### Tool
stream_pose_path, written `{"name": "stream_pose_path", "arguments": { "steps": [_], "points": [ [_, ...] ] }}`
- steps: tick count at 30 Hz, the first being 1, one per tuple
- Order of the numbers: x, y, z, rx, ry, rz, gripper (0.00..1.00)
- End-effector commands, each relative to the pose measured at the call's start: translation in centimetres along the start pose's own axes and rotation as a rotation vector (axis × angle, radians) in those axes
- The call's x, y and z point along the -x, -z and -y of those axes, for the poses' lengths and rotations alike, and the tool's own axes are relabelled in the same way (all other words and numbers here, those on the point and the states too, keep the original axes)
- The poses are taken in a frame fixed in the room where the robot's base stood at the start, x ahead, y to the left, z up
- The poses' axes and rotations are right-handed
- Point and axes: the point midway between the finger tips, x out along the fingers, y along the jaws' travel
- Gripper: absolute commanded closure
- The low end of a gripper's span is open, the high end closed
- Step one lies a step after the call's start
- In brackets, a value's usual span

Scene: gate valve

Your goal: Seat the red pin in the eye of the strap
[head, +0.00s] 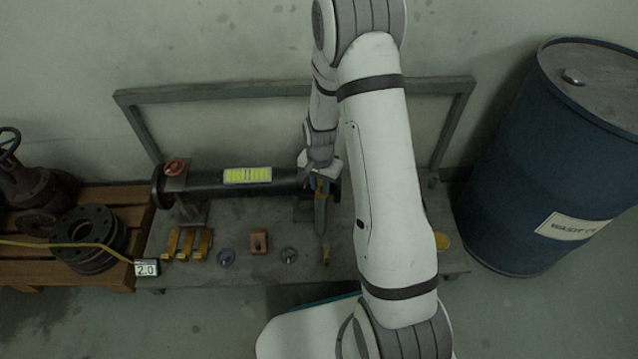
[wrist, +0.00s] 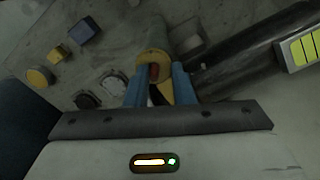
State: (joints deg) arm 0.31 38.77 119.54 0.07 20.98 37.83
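My gripper (head: 322,186) is over the bench at the right end of the black pipe, pointing down. In the wrist view its two blue fingers (wrist: 160,84) stand apart on either side of a yellow-tan rounded piece. A small red part (wrist: 154,72), perhaps the red pin, shows in the middle of that piece. A tan-grey tapered body (wrist: 154,40) runs on beyond it; in the head view a similar long grey body (head: 321,215) reaches toward the bench front. I cannot tell whether the fingers press on the piece. I cannot make out the strap or its eye.
The black pipe (head: 215,183) with a red handwheel (head: 175,167) lies along the bench. Yellow blocks (head: 187,243), a blue round part (head: 226,257), an orange block (head: 259,242) and a green round part (head: 289,254) stand in front. A blue drum (head: 520,170) stands right.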

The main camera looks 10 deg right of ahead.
Motion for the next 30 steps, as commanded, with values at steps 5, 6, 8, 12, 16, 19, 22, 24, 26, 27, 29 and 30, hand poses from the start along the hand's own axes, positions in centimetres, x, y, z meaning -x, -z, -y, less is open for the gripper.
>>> {"name": "stream_pose_path", "arguments": {
  "steps": [5,6,8,12,16,19,22,24,26,27,29,30],
  "points": [
    [-0.5,-0.6,-0.7,-0.004,-0.016,0.020,0.70],
    [-0.1,-0.6,-0.7,-0.004,-0.016,0.020,0.70],
    [0.7,-0.6,-0.7,-0.004,-0.016,0.020,0.70],
    [3.8,-0.4,-0.5,-0.003,-0.011,0.014,0.70],
    [7.0,-0.3,-0.4,-0.003,-0.009,0.011,0.70],
    [9.2,-0.2,-0.3,-0.002,-0.008,0.010,0.70],
    [10.9,-0.2,-0.3,-0.002,-0.008,0.010,0.70],
    [11.7,-0.2,-0.3,-0.002,-0.008,0.010,0.70],
    [12.3,-0.2,-0.3,-0.002,-0.009,0.011,0.70],
    [12.5,-0.2,-0.3,-0.002,-0.008,0.010,0.70],
    [13.0,-0.2,-0.3,0.002,-0.007,0.009,0.70],
    [13.5,-0.3,-0.4,0.009,-0.005,0.007,0.70]
  ]
}}
